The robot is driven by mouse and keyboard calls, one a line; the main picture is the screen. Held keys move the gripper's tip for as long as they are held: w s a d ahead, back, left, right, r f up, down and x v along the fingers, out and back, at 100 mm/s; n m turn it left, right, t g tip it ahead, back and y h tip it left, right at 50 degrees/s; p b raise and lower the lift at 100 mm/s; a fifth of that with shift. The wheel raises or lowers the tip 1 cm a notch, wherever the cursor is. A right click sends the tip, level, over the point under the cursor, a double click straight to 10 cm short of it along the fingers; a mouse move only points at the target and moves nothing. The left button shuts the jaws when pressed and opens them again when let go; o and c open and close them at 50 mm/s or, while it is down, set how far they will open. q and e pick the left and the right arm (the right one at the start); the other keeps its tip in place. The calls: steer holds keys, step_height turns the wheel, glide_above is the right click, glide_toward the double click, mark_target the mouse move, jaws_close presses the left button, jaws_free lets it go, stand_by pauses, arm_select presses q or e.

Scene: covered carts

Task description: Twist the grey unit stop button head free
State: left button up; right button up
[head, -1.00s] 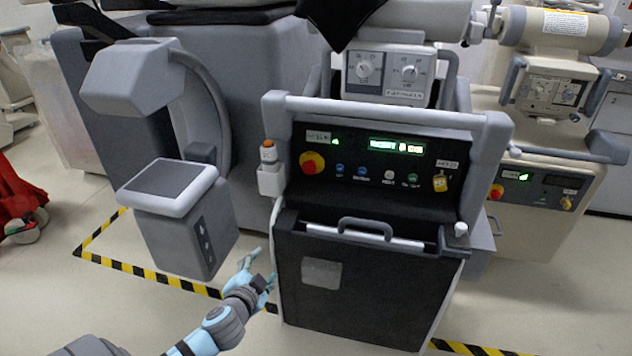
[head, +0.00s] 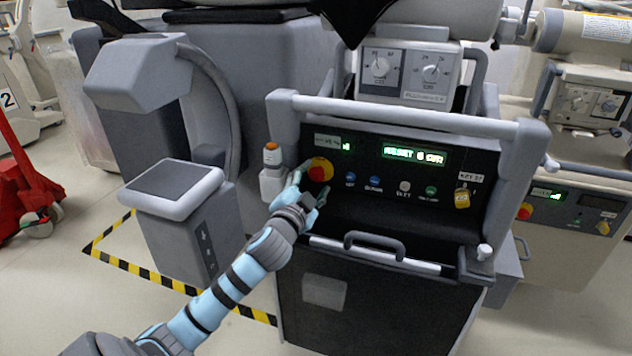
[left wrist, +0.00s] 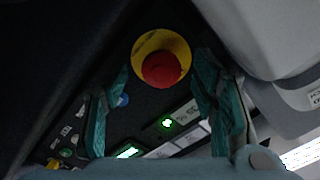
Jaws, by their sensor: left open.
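The grey unit (head: 538,128) stands in front of me with a black control panel. Its stop button head (head: 320,170) is red on a yellow surround, at the panel's left end. In the left wrist view the red head (left wrist: 162,69) lies ahead of the fingertips, near the upper middle. My left gripper (head: 306,191) is at the panel's left end, just below and left of the head in the head view. Its two fingers (left wrist: 160,85) are apart with nothing between them, and I cannot tell whether either touches the head. My right gripper is not in view.
A handle bar (head: 400,118) runs above the panel. An orange-topped holder (head: 271,160) sits left of the button. A grey arm unit (head: 170,190) stands left; a beige unit (head: 560,235) stands right.

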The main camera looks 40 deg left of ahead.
arm_select(q)
steer(key=shift+x, duration=1.15)
steer(key=shift+r, duration=0.1)
steer(key=c, duration=1.2)
steer(key=shift+p, duration=0.3)
steer(key=shift+a+r+m+p, duration=0.1)
steer(key=shift+r+m+p, duration=0.05)
steer(key=shift+m+p, duration=1.55)
steer(key=shift+p, duration=0.3)
steer(key=shift+m+p, duration=0.8)
steer(key=shift+m, duration=0.2)
steer(key=shift+m+p, duration=0.45)
steer(key=shift+m, duration=0.15)
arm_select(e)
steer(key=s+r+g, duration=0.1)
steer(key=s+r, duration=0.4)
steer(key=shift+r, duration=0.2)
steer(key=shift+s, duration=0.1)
